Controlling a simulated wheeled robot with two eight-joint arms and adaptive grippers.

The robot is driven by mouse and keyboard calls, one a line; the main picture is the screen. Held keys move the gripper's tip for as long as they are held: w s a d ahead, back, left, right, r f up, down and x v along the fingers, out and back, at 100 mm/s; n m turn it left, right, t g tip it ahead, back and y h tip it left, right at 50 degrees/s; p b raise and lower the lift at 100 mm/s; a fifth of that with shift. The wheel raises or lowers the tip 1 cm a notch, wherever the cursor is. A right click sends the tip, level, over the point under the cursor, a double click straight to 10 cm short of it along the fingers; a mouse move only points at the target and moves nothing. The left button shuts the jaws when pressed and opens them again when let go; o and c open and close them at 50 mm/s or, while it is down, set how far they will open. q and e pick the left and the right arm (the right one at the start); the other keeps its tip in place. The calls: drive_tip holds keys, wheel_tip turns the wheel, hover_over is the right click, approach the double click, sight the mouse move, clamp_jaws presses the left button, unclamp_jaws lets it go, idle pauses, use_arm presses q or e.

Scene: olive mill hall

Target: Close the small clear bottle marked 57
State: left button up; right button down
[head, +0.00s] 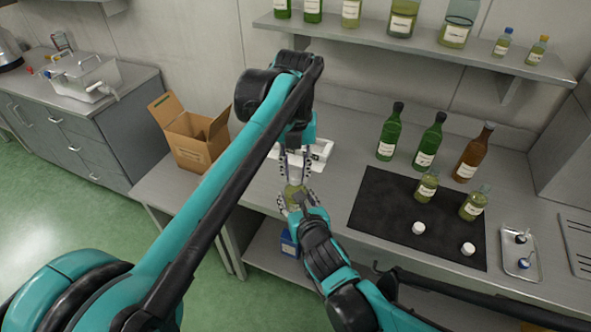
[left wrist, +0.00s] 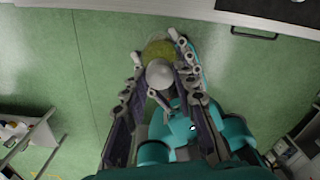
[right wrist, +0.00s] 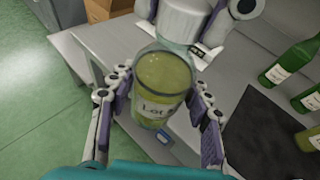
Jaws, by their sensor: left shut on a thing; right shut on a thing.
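A small clear bottle of yellow-green oil (head: 294,190) is held above the bench's front edge. In the right wrist view the bottle (right wrist: 163,85) has a label starting "Lot"; its number is not readable. My right gripper (head: 298,200) is shut on the bottle, with a finger on each side (right wrist: 160,112). My left gripper (head: 294,160) comes from the far side and is shut on a white cap (left wrist: 160,73). The cap (right wrist: 184,20) is at the bottle's mouth end; I cannot tell whether they touch.
A dark mat (head: 372,215) holds two small oil bottles (head: 427,187) (head: 474,206) and two white caps (head: 418,228) (head: 468,249). Taller bottles (head: 425,147) stand behind it. A small tray (head: 519,262) is at right, a cardboard box (head: 195,140) at left.

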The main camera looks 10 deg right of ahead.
use_arm(q)
drive_tip(key=o, duration=0.8)
drive_tip(key=shift+r, duration=0.1)
wheel_tip(320, 180, up, 12)
drive_tip(key=shift+w+f, duration=0.1)
idle(0.4)
